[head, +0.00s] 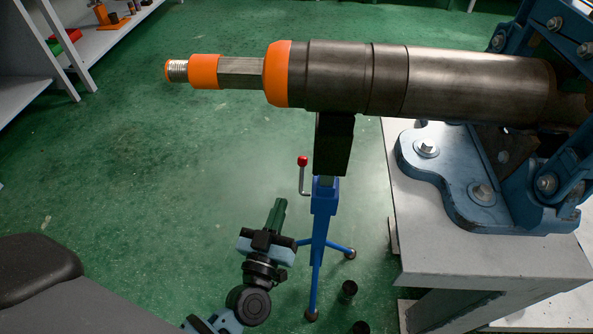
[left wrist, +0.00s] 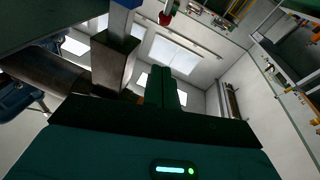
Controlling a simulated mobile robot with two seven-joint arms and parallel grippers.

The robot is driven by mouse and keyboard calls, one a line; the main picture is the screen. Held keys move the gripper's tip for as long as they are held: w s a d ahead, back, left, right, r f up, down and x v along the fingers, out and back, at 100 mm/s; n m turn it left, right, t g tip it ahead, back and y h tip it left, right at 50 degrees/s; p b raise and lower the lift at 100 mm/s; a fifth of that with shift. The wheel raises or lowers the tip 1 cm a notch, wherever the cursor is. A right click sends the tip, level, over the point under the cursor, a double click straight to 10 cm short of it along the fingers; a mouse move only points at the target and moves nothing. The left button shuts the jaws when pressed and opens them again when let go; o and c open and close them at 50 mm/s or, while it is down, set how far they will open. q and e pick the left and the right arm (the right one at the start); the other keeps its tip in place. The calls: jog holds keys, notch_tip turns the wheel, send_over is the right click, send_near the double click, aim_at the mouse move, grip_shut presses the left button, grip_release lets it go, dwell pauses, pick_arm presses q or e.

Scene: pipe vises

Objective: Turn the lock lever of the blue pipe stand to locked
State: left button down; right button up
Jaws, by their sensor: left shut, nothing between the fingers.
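The blue pipe stand (head: 325,200) stands on tripod feet on the green floor, its dark upper post under a large steel pipe (head: 340,78). Its lock lever (head: 302,180) is a thin bent rod on the stand's left side, pointing up, with a red knob (head: 302,161) on top. My left gripper (head: 279,206) is shut and empty, below and left of the lever and apart from it. The left wrist view shows the shut fingers (left wrist: 166,88), the red knob (left wrist: 165,18) and part of the blue stand (left wrist: 127,3). My right gripper is not in view.
A blue vise (head: 455,195) is bolted on a grey bench (head: 485,258) at right, close to the stand. Two dark cylindrical pieces (head: 349,289) are on the floor near the stand's feet. A shelf (head: 120,33) is at upper left. The floor left of the stand is free.

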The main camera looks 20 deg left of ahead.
pick_arm(q)
jog(key=b, duration=0.1)
send_near(301, 158)
notch_tip(301, 158, up, 3)
jog(key=w, duration=0.3)
jog(key=w+f+b, duration=0.2)
jog(key=shift+w+a, duration=0.3)
